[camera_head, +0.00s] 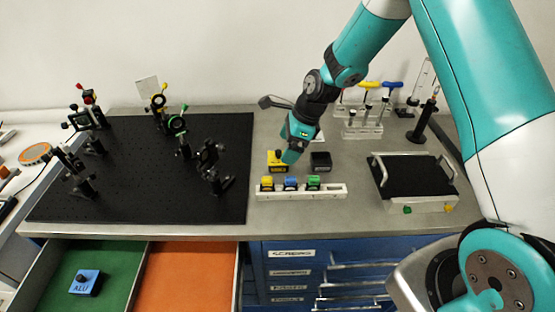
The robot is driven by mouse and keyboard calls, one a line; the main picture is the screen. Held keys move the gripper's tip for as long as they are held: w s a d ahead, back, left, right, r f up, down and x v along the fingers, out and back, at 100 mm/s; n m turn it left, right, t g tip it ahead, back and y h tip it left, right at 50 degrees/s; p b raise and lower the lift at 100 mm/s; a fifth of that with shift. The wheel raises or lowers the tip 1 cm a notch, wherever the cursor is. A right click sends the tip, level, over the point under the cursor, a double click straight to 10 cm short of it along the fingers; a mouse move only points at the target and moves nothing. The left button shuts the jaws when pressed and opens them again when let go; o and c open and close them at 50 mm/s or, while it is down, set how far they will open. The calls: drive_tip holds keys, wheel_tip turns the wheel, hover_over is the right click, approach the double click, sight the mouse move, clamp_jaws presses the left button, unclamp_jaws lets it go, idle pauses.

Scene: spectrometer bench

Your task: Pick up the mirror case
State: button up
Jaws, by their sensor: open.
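Several small box-shaped cases are in view, and I cannot tell which one is the mirror case. A yellow-and-black case (277,161) and a black case (321,161) stand on the grey bench top behind a white rack. A blue case marked ALU (86,282) lies in the green part of an open drawer. The white rack (332,190) holds a yellow case (267,184), a blue case (290,184) and a green case (313,183). My gripper (291,156) points down between the yellow-and-black case and the black case, close to the former. It is open; its fingertips are small and partly unclear.
A black breadboard (130,200) with several optics mounts fills the bench's left. A black-topped tray with handles (412,178) stands right. Hex keys in a clear stand (362,125) are behind. The open drawer has an orange part (190,275) beside the green.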

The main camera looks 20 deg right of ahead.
sight(279, 156)
drive_tip(key=shift+w+p+x, duration=0.15)
drive_tip(key=shift+p+x, duration=0.55)
drive_tip(key=shift+x, duration=0.85)
drive_tip(key=shift+w+p+x, duration=0.2)
drive_tip(key=shift+p+x, duration=0.5)
drive_tip(key=shift+x, duration=0.85)
drive_tip(key=c, duration=1)
drive_tip(key=shift+r, duration=0.1)
